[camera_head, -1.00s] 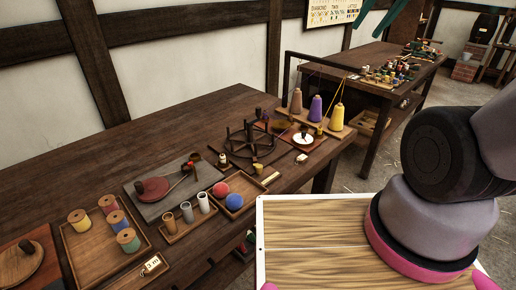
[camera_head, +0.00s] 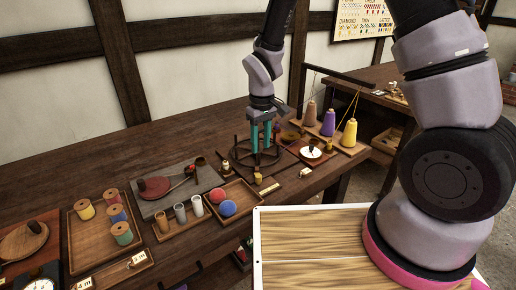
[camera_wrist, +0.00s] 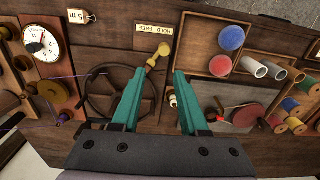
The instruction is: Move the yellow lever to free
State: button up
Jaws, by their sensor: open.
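The yellow lever (camera_wrist: 157,56) is small and sits beside the "HOLD FREE" label (camera_wrist: 151,25) in the wrist view. It lies slanted, and I cannot tell surely which word it is set at. The lever also shows small in the head view (camera_head: 257,176), near the front of the dark spoked wheel frame (camera_head: 240,159). My gripper (camera_wrist: 159,76) has its teal fingers spread wide and empty. The lever appears just beyond the gap between the fingertips in the wrist view. In the head view my gripper (camera_head: 264,149) points down over the wheel frame.
Yarn cones (camera_head: 328,123) and a white dial (camera_head: 311,149) stand to the right of the wheel. A tray with red and blue balls (camera_head: 238,197), small cups (camera_head: 197,205) and a spool tray (camera_head: 78,248) lie left. A light wooden board (camera_head: 300,235) is in front.

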aim_at(259, 176)
jog(key=shift+n, duration=0.3)
jog(key=f, duration=1.2)
jog(key=shift+s+a+f, duration=0.25)
jog(key=shift+a+f, duration=0.1)
jog(key=shift+d, duration=0.15)
jog(key=shift+w+d, duration=0.2)
jog(key=shift+d, duration=0.3)
jog(key=shift+w+d, duration=0.15)
jog(key=shift+d, duration=0.35)
jog(key=shift+w+d, duration=0.95)
jog(key=shift+w, duration=0.35)
jog(key=shift+s+a+r, duration=0.1)
jog(key=shift+s, duration=0.1)
notch_tip(259, 176, up, 7)
